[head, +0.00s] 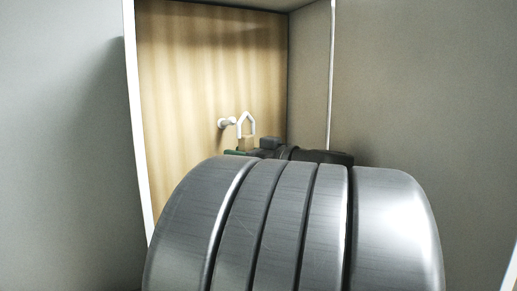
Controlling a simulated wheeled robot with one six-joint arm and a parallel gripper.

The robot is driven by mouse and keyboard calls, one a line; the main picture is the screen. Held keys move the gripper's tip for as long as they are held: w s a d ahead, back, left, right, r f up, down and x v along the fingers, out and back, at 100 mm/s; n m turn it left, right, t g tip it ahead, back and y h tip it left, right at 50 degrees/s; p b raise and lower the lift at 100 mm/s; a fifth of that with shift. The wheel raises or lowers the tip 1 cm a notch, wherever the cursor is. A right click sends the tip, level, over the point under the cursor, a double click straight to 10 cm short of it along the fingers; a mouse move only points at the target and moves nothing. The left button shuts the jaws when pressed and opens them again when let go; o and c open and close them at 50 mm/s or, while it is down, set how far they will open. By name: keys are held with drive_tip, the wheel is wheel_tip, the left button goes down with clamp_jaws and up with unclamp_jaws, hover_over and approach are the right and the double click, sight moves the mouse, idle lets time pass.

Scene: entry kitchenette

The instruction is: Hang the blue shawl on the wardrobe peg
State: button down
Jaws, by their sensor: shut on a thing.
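The white wardrobe peg (227,123) sticks out from the wooden back panel. A white angular loop (246,121) stands upright just right of the peg, above a small tan piece (246,143). In the picture the loop's left side is close to the peg's end; I cannot tell whether they touch. My gripper (257,146) is just below the loop and is shut on the piece that bears it. My large grey arm link hides most of the gripper and all below it. No blue shawl cloth shows.
The open wardrobe (190,75) has a white left edge (134,110) and a grey-brown right side wall (309,80). A plain grey wall lies to the left. A broad grey-brown panel (430,90) fills the right. The space above the peg is clear.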

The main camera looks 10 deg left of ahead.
drive_tip(key=shift+r, duration=0.3)
drive_tip(key=shift+s, duration=0.1)
drive_tip(key=shift+r+p, duration=0.15)
drive_tip(key=shift+p, duration=0.3)
drive_tip(key=w+a+p, duration=0.2)
drive_tip(key=w+a, duration=0.1)
drive_tip(key=w, duration=0.2)
drive_tip(key=shift+f, duration=0.45)
drive_tip(key=shift+a, duration=0.15)
drive_tip(key=shift+p, duration=1.05)
idle(0.5)
drive_tip(key=shift+w, duration=0.1)
idle(0.4)
